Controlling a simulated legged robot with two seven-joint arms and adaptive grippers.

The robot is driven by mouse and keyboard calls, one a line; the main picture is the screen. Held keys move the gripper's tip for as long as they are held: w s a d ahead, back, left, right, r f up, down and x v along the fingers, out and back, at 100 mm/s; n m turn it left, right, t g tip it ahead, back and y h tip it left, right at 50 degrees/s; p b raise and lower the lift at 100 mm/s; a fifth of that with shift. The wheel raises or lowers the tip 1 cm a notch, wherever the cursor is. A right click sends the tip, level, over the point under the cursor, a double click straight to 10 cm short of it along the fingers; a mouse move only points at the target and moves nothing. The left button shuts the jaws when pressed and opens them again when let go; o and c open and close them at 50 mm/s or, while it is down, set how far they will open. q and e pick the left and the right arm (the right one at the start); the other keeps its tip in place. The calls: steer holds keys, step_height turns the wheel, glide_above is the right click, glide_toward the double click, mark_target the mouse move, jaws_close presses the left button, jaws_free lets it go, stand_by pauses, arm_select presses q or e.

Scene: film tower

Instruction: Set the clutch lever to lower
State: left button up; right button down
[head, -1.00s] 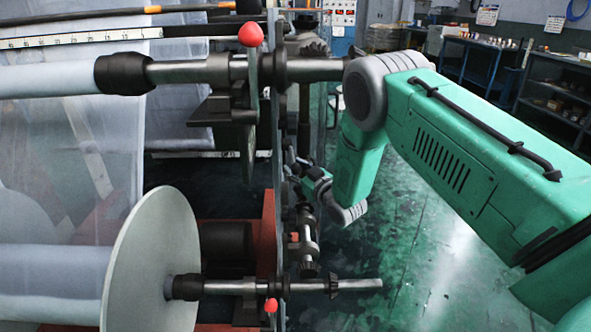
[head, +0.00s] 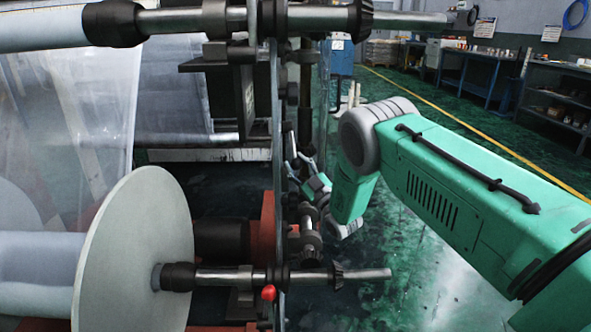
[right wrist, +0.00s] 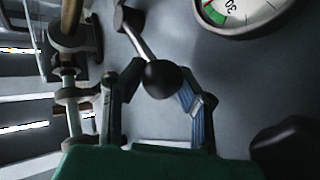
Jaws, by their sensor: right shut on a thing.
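The lever I take for the clutch lever shows in the right wrist view as a metal rod with a black ball knob (right wrist: 163,79). It runs from a pivot at the upper left down to the knob. My right gripper (right wrist: 160,100) has its fingers on either side of the knob and is shut on it. In the head view my right gripper (head: 307,166) is small and partly hidden, beside the machine's side plate. The lever cannot be made out there. My left gripper is not in view.
A round dial gauge (right wrist: 240,12) sits on the panel beside the lever. In the head view, a large pale disc (head: 135,255) and a lower shaft (head: 360,275) stand near my arm. A red knob (head: 268,293) is by that shaft. Green floor (head: 430,270) is open at the right.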

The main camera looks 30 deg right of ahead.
steer(key=shift+f, duration=0.35)
steer(key=c, duration=1.4)
jaws_free()
steer(key=shift+f, duration=0.1)
steer(key=shift+w+d+f, duration=0.1)
steer(key=shift+w+d, duration=0.1)
steer(key=shift+s, duration=0.35)
steer(key=v, duration=1.1)
steer(key=shift+s+d+f, duration=0.1)
steer(key=shift+s+f, duration=0.05)
steer(key=shift+f, duration=0.15)
